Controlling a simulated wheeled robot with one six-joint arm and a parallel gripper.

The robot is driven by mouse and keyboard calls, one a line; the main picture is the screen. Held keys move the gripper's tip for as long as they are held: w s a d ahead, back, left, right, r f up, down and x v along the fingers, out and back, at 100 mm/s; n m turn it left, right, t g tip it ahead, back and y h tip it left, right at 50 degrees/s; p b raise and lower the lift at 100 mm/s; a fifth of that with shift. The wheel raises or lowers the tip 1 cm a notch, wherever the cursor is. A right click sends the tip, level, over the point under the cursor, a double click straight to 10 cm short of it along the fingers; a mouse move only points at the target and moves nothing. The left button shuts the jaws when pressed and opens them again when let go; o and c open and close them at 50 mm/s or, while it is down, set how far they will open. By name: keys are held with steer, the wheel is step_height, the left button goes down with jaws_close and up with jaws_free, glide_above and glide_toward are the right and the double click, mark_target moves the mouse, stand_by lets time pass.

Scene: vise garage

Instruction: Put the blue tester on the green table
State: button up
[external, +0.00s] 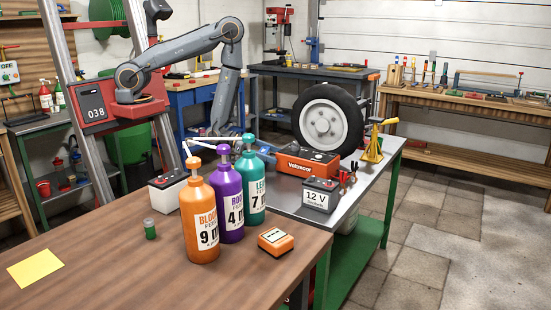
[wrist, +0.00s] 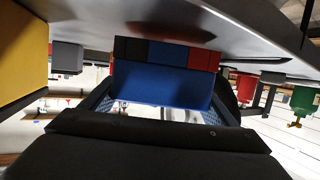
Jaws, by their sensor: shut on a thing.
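My gripper (wrist: 160,98) is shut on the blue tester (wrist: 160,84), a blue block with black and red parts along its edge. In the external view my arm comes down behind the pump bottles, and a blue part shows beside the red box. The bottles hide much of the gripper there. The green table (external: 281,203) has a grey metal top and green legs. My gripper is over or near its far left part. I cannot tell whether the tester touches the top.
On the green table stand a red box (external: 306,164), a 12 V battery (external: 320,196), a wheel (external: 325,124) and a yellow jack stand (external: 374,147). Orange (external: 199,222), purple (external: 228,205) and teal (external: 251,188) bottles stand on the brown table (external: 125,255) in front.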

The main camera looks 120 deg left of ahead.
steer(key=shift+f+b, duration=0.35)
steer(key=shift+f, duration=0.2)
steer(key=o, duration=1.3)
